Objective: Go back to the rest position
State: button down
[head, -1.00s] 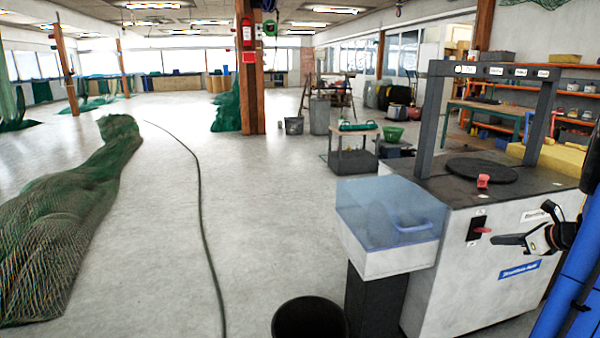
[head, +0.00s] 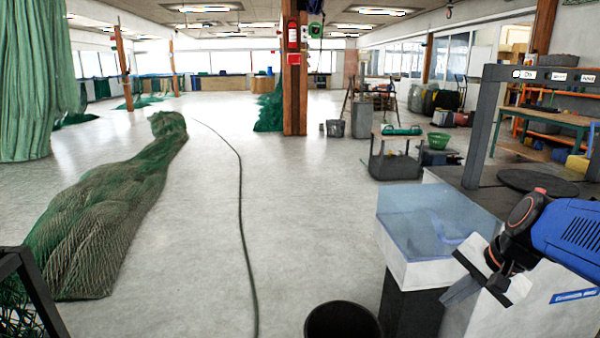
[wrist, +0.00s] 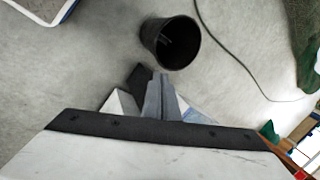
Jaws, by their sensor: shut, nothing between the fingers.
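My gripper (head: 462,291) is at the right of the head view, in front of the grey-topped white machine and beside the clear blue bin (head: 437,231). Its fingers are together and hold nothing. My blue arm reaches in from the right edge. In the wrist view my gripper (wrist: 161,78) points over the floor, with the black bucket (wrist: 170,42) just beyond the fingertips. The lower part of the wrist view is filled by the gripper's own pale body and dark edge.
The black bucket (head: 342,320) stands on the floor at the bottom. The machine's grey frame (head: 482,125) rises at the right. A green net heap (head: 110,215) lies at the left, and a dark hose (head: 242,215) crosses the floor. The floor between them is clear.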

jog(key=s+a+f+n+h, duration=0.1)
jog(key=s+a+n, duration=0.3)
jog(key=s+n, duration=0.6)
jog(key=shift+s+f+n+h, duration=0.25)
jog(key=shift+s+n+h, duration=0.05)
jog(key=shift+s+h, duration=0.35)
